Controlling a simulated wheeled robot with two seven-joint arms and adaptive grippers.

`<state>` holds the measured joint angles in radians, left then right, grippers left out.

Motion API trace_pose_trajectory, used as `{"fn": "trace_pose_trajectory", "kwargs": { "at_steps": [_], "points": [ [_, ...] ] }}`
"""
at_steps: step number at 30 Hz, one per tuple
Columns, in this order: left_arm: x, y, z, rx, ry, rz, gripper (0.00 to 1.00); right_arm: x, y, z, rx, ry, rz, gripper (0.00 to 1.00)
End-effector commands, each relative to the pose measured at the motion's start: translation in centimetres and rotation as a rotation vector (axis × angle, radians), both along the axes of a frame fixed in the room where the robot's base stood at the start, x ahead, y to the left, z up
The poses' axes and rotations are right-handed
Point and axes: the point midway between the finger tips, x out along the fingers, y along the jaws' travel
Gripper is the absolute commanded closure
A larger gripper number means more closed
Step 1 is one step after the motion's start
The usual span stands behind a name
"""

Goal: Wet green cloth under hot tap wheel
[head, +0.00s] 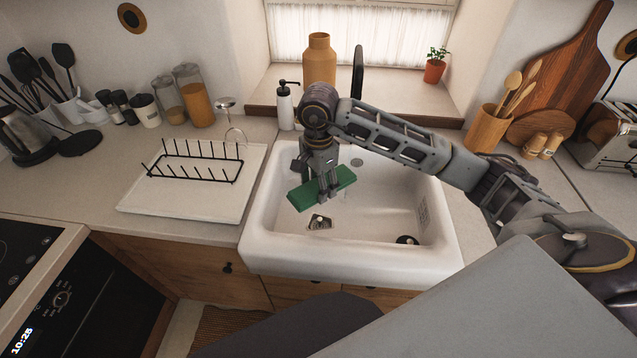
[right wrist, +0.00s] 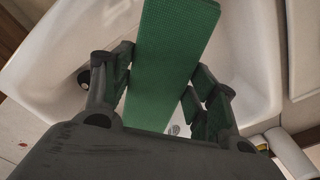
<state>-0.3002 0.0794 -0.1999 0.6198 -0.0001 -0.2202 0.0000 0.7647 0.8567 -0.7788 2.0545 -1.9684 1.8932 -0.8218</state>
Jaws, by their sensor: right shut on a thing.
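The green cloth (head: 303,197) is a flat, stiff-looking green rectangle inside the white sink (head: 345,257). My right gripper (head: 327,192) reaches down into the sink and is shut on the cloth. In the right wrist view the cloth (right wrist: 172,55) stretches between the two fingers of the gripper (right wrist: 160,95). A dark tap (head: 358,68) stands behind the sink by the window; my arm hides its lower part. I cannot make out a hot tap wheel. My left gripper is not in view.
A dish rack (head: 197,165) stands on the white drainboard left of the sink. A soap bottle (head: 286,106) and an orange vase (head: 319,58) stand behind the sink. A utensil pot (head: 484,128) is at right. Small dark items lie in the sink, whose front is fairly clear.

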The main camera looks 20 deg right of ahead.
Motion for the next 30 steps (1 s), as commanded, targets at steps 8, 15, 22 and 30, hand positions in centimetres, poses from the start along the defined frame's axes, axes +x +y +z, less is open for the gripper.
{"fn": "trace_pose_trajectory", "kwargs": {
  "at_steps": [8, 15, 22, 30],
  "points": [
    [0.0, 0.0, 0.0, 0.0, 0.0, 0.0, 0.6, 0.0, 0.0, 0.0, 0.0, 0.0, -0.002, 0.61],
    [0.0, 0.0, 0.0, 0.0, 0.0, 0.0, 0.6, 0.4, -0.3, -0.1, 0.0, 0.0, -0.003, 0.61],
    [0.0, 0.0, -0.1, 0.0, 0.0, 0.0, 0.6, 1.2, -1.0, -0.3, 0.0, -0.001, -0.004, 0.61],
    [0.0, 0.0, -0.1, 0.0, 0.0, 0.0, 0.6, 2.4, -2.0, -0.6, 0.001, 0.0, -0.004, 0.61]
  ]
}}
